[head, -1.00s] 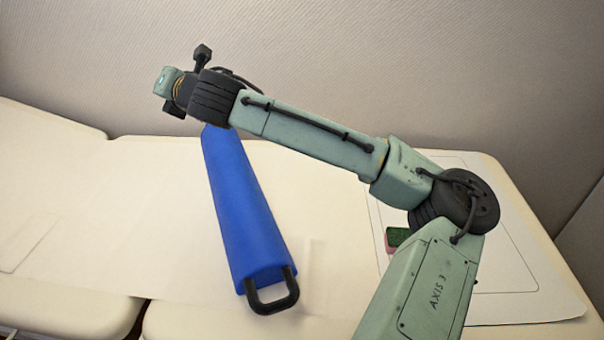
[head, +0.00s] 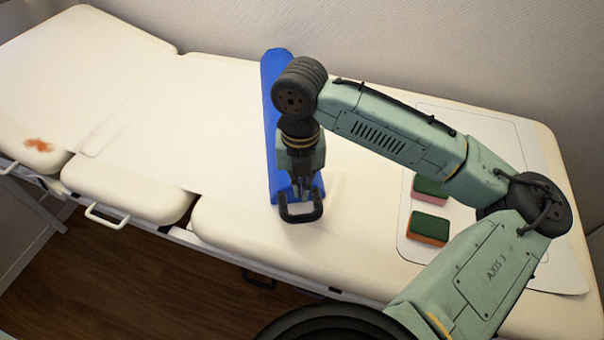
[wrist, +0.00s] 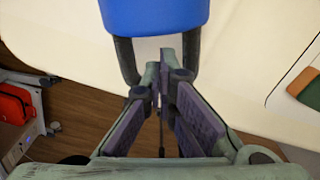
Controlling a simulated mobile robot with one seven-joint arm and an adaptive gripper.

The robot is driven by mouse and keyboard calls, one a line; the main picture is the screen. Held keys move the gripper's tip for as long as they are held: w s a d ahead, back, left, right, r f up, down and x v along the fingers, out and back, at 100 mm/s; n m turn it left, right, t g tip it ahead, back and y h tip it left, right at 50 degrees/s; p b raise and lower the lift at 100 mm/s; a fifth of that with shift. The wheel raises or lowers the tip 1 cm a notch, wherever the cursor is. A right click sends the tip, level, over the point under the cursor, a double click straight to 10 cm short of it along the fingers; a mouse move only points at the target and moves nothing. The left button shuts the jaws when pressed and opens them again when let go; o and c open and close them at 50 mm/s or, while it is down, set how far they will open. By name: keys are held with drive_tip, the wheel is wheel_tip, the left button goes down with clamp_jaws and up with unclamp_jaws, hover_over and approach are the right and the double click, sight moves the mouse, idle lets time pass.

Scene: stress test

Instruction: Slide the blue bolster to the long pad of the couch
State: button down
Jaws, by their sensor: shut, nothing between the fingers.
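The blue bolster (head: 270,125) lies lengthwise across the cream couch (head: 350,245), its far end near the wall and its black handle (head: 300,214) toward the front edge. My gripper (head: 303,192) points down at the handle end and hides part of the bolster. In the wrist view the bolster's blue end (wrist: 155,15) is at the top, and my gripper's fingers (wrist: 166,62) are shut and empty by the handle loop (wrist: 124,60). I cannot tell whether they touch the handle. The couch has several pads; a smaller one (head: 130,190) is left of the bolster.
Two green-topped sponges (head: 431,187) (head: 429,227) lie on a white outlined mat (head: 500,150) at the right. An orange-brown stain (head: 38,145) marks the left pad. A red bag (wrist: 15,102) shows in the wrist view.

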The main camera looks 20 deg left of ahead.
wheel_tip(320, 180, down, 5)
drive_tip(key=shift+r, duration=0.1)
idle(0.5)
